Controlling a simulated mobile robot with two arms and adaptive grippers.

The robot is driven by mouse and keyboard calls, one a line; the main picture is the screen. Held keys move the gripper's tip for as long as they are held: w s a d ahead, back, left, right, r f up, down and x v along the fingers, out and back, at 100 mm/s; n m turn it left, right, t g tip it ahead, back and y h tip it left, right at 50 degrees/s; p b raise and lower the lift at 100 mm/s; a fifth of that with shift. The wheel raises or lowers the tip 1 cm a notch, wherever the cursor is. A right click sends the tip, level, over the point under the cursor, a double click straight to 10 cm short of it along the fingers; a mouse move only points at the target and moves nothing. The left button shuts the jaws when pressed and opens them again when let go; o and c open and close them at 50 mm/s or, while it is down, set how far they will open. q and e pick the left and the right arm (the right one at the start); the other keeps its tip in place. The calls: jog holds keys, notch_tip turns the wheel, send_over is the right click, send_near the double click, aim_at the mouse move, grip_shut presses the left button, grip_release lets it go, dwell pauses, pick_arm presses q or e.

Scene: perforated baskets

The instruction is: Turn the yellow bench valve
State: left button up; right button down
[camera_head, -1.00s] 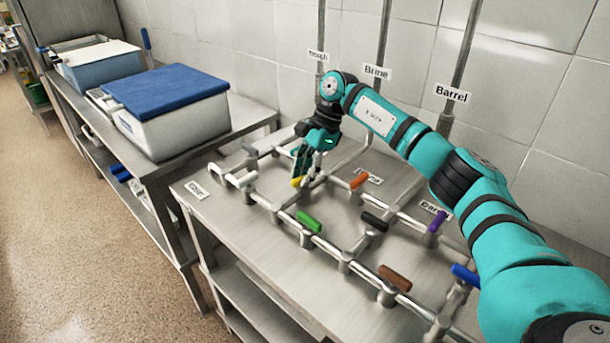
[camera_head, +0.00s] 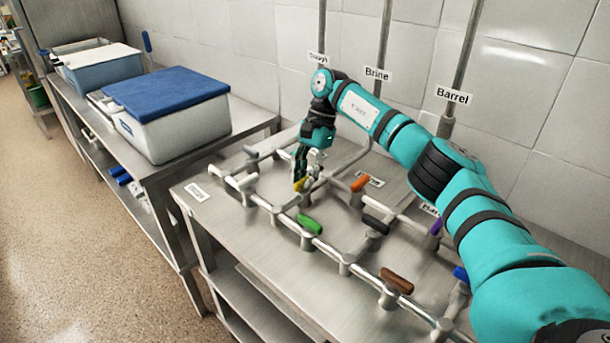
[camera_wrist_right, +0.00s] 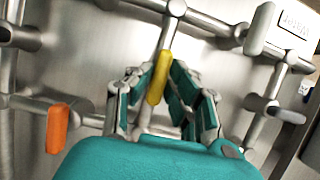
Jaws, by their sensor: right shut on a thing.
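The yellow valve handle (camera_head: 301,185) sits on the steel pipework of the bench and is partly covered by my right gripper (camera_head: 307,176) in the head view. In the right wrist view the yellow handle (camera_wrist_right: 159,78) stands between the two fingers of my right gripper (camera_wrist_right: 162,88), which are closed around it. My left gripper is not in view.
Nearby handles are green (camera_head: 309,223), orange (camera_head: 360,183), black (camera_head: 376,224) and brown (camera_head: 396,280). The orange one (camera_wrist_right: 57,128) also shows in the wrist view. A blue-lidded box (camera_head: 168,90) stands on the left bench. Tall pipes run up the wall.

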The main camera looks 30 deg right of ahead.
jog(key=c, duration=1.3)
grip_release()
jog(key=shift+o, duration=0.2)
jog(key=v, duration=1.2)
